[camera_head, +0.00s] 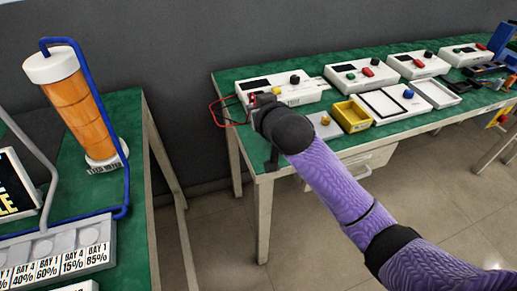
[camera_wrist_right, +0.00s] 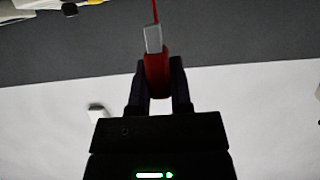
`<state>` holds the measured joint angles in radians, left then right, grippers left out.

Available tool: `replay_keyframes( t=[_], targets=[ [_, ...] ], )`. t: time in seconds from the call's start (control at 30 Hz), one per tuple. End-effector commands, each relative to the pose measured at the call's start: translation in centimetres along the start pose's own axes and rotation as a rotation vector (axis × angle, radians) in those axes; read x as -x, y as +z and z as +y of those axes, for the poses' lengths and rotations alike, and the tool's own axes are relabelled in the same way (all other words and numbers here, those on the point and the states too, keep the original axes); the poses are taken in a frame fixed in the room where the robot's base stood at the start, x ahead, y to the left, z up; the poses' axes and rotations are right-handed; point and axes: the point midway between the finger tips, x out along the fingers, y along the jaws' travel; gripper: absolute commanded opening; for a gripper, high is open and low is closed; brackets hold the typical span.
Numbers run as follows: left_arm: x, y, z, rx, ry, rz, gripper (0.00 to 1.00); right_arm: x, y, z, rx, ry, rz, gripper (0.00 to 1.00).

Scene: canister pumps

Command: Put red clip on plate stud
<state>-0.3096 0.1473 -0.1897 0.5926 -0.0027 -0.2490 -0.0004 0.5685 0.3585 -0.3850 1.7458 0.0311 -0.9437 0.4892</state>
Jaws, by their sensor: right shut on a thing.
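My right gripper (camera_head: 256,101) is above the left end of the far green table, by the first white instrument box (camera_head: 306,93). In the right wrist view the same gripper (camera_wrist_right: 158,80) is shut on the red clip (camera_wrist_right: 156,66). The clip's grey metal end (camera_wrist_right: 153,40) points away from the fingers, with a thin red wire beyond it. In the head view only a bit of red shows at the fingers. My left gripper is out of view.
A red wire (camera_head: 213,112) loops beyond the table's left edge. A yellow bin (camera_head: 352,115), a white tray (camera_head: 433,94) and more instrument boxes stand to the right. A nearer table at left holds an orange canister (camera_head: 80,112) and a blue tube frame.

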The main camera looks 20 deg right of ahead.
Motion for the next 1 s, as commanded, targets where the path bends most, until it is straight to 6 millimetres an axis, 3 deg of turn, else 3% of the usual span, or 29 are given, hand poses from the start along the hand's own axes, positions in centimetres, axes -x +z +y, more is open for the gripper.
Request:
replay_keyframes(
  t=[0.2,0.33,0.47,0.8,0.83,1.0],
  targets=[
    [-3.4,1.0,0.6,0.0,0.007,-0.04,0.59,-2.3,5.7,0.0,0.002,0.0,-0.01,0.0],
    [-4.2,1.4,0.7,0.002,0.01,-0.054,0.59,-3.2,8.0,0.0,0.0,0.0,-0.008,0.0],
    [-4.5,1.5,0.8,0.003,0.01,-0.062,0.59,-3.6,8.9,0.0,0.0,0.0,-0.004,0.0],
    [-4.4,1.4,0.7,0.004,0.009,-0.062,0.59,-3.6,9.0,0.0,0.0,-0.001,-0.003,0.0],
    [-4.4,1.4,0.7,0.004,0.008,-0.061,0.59,-3.7,9.1,0.0,0.0,-0.001,-0.003,0.28],
    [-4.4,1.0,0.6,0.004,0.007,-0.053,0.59,-3.6,9.0,0.0,0.001,-0.001,-0.002,0.61]
  ],
)
